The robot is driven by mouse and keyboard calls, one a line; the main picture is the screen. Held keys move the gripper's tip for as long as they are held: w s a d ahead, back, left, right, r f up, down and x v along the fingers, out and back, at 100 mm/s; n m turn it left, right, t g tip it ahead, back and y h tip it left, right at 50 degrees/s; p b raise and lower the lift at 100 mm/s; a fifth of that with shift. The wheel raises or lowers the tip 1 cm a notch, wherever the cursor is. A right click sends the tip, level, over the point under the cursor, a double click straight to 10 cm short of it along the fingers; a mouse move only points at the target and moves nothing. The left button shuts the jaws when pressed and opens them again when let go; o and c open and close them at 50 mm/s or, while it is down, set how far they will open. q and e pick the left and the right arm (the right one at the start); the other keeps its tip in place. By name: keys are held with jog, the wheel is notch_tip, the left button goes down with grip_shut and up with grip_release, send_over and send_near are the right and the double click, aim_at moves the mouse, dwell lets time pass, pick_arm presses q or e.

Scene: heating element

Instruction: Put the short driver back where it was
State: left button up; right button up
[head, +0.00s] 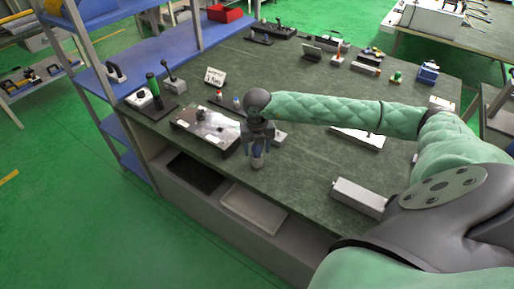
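My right gripper (257,150) hangs over the near edge of the green workbench (300,170), pointing down. A small pale, greyish piece shows at its fingertips; I cannot tell whether it is the short driver or whether the fingers hold it. A green-handled tool (153,84) stands upright at the bench's left end. A small red-topped piece (219,95) and a blue-topped piece (236,101) stand behind the metal plate (209,127), left of my gripper. I cannot tell which thing is the short driver. My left gripper is out of view.
A small sign (215,77) stands at the back left of the bench. A grey box (360,197) lies at the right front. Blue shelving (140,55) borders the left end. Under the bench are a black tray (195,172) and a pale tray (254,208). My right arm crosses above the bench.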

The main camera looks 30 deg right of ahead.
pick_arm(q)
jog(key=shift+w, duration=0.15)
pick_arm(e)
jog(key=shift+r, duration=0.15)
jog(key=shift+r, duration=0.35)
jog(key=shift+r+b, duration=0.35)
jog(key=shift+r, duration=0.4)
pick_arm(q)
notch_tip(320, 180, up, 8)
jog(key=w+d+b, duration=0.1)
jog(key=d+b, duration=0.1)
jog(key=b, duration=0.1)
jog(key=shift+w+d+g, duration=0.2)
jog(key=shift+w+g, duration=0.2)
pick_arm(e)
notch_tip(320, 180, up, 10)
jog(key=shift+f, duration=0.1)
